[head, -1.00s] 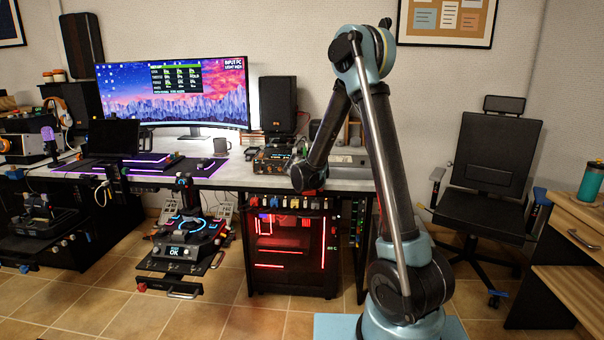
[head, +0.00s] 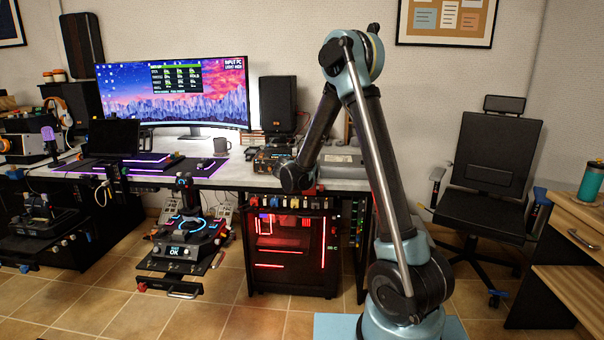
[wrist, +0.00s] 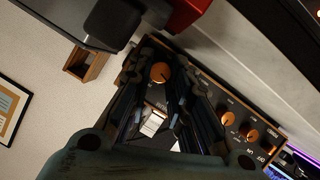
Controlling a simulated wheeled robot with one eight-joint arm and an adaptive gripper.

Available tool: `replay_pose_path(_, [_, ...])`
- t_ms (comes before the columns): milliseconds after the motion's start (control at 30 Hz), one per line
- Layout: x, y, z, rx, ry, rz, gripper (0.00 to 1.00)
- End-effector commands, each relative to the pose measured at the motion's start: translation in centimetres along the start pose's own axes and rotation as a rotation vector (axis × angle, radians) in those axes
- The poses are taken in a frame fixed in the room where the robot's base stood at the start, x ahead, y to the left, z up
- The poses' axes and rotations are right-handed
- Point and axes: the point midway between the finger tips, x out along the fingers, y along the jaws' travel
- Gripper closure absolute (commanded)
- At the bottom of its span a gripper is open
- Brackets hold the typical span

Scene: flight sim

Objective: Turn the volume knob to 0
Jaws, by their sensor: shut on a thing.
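The audio unit (head: 272,158) is a small dark box with orange trim and knobs on the right part of the desk in the head view. In the wrist view its dark front panel (wrist: 205,98) runs diagonally. An orange knob (wrist: 160,72) shows between the fingertips of my gripper (wrist: 160,70), which is shut on it. The knob's label is too small and partly covered to read, so I cannot confirm its name or setting. In the head view my forearm hides the gripper and the knob.
Several more orange knobs (wrist: 228,104) line the same panel to the right. A black speaker (head: 277,104) stands behind the unit, and a mug (head: 222,146) is to its left. A glowing red computer case (head: 290,250) is under the desk. A small wooden box (wrist: 85,65) shows in the wrist view.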

Motion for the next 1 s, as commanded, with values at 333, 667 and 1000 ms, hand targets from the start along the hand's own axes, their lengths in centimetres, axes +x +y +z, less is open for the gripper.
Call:
replay_pose_path(333, [0.01, -0.71, 0.02, -0.305, 0.003, 0.122, 1.0])
replay_pose_path(667, [0.09, -1.0, 0.16, -0.564, 0.004, 0.228, 1.0])
replay_pose_path(1000, [0.13, -1.14, 0.24, -0.725, 0.004, 0.295, 1.0])
